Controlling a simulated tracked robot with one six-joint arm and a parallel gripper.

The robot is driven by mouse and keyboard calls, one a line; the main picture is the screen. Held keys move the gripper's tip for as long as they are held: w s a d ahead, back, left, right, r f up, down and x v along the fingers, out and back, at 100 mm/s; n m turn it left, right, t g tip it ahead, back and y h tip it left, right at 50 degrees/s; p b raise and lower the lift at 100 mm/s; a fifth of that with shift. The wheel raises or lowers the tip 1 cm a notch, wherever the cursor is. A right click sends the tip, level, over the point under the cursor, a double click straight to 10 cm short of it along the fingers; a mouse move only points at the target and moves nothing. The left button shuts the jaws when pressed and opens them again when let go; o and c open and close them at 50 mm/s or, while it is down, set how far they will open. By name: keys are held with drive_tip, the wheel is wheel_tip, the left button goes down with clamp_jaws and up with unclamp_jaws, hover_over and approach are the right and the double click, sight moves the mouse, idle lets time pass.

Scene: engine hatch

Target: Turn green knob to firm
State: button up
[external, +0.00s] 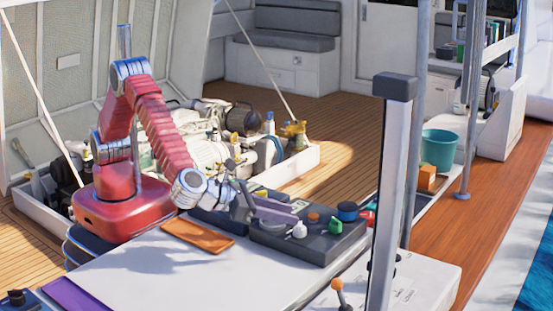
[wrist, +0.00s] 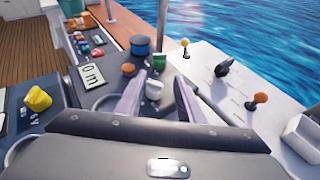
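The green knob (external: 335,225) stands on the dark grey panel (external: 290,249) near its right end. In the wrist view the green knob (wrist: 159,62) is beyond my fingertips, just past a white knob (wrist: 154,90). The white knob (external: 299,230) also shows in the external view, left of the green one. My gripper (external: 283,215) reaches over the panel from the left. In the wrist view my gripper (wrist: 158,84) has its two purple-grey fingers apart, with the white knob seen in the gap. Nothing is held. No "firm" marking is readable.
An orange-brown knob (wrist: 128,69) and a blue cylinder (wrist: 140,45) stand close to the green knob. A label plate (wrist: 92,75) lies left of the fingers. A pale post (external: 391,180) rises beside the panel.

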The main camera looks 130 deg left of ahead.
sight(332, 224)
drive_tip(key=x, duration=1.4)
drive_tip(key=shift+d, duration=0.1)
drive_tip(key=shift+s, duration=0.1)
drive_tip(key=shift+c, duration=0.7)
drive_tip(key=c, duration=0.6)
